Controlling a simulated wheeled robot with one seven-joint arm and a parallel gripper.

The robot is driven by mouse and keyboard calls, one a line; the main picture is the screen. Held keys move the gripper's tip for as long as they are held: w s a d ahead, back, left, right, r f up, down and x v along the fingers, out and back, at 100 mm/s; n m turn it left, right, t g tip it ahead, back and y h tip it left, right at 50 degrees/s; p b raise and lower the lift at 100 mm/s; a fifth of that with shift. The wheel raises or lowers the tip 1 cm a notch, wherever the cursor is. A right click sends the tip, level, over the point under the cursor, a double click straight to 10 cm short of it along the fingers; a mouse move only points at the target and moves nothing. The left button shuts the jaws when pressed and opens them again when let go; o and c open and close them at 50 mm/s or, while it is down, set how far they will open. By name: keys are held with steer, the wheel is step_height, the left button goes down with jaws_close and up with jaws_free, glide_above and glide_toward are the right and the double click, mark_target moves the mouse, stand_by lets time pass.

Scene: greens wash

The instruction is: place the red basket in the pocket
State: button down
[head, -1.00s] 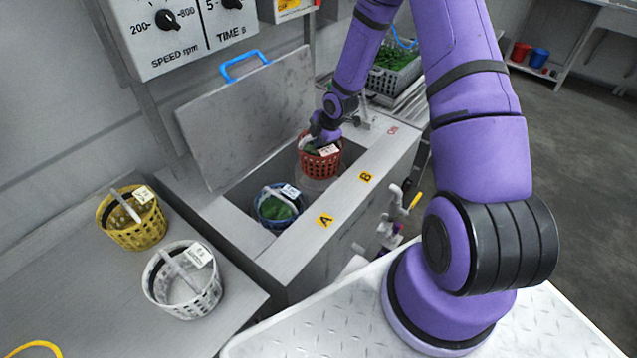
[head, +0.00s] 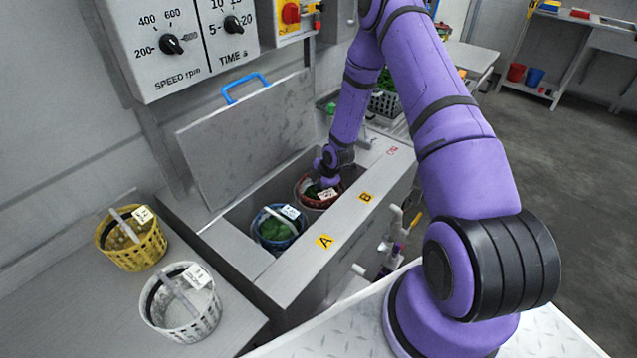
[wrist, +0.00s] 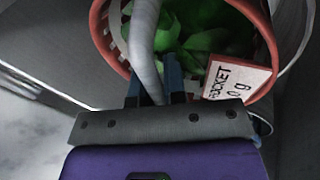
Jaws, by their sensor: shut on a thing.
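The red basket (head: 309,196) holds green leaves and carries a white tag. In the head view it sits low inside the machine's open well, at the B end. My gripper (head: 325,182) reaches down over it. In the wrist view my gripper (wrist: 154,92) is shut on the pale handle of the red basket (wrist: 262,38), whose tag (wrist: 238,80) reads POCKET. A blue basket (head: 279,228) with greens stands beside it in the well, at the A end. Whether the red basket's bottom rests on anything is hidden.
The well's front rim (head: 325,222) bears yellow A and B labels. A grey lid (head: 245,135) with a blue handle stands open behind. A yellow basket (head: 133,240) and a white basket (head: 184,305) stand on the left counter, both apart from the well.

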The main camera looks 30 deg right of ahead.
steer(key=c, duration=1.2)
jaws_free()
steer(key=shift+r, duration=0.1)
steer(key=s+a+r+m+h, duration=0.1)
steer(key=s+r+m, duration=0.25)
steer(key=r, duration=1.05)
steer(key=s+r+m+h, duration=0.1)
steer(key=s+r+m, duration=0.3)
steer(key=r, duration=0.9)
steer(key=s+a+r+m+h, duration=0.15)
steer(key=s+r, duration=0.45)
steer(key=r, duration=0.8)
steer(key=s+a+r+m, duration=0.2)
steer(key=s+r+m, duration=0.1)
steer(key=s, duration=0.4)
steer(key=s+a+r+m+y, duration=0.1)
steer(key=s+a+r+m, duration=0.1)
steer(key=s+r, duration=0.3)
steer(key=s+a+r+m, duration=0.2)
steer(key=s+r+m, duration=0.2)
steer(key=s, duration=0.6)
steer(key=shift+s+r+t+y, duration=0.3)
steer(key=shift+s+r+y, duration=0.05)
steer(key=shift+r, duration=0.1)
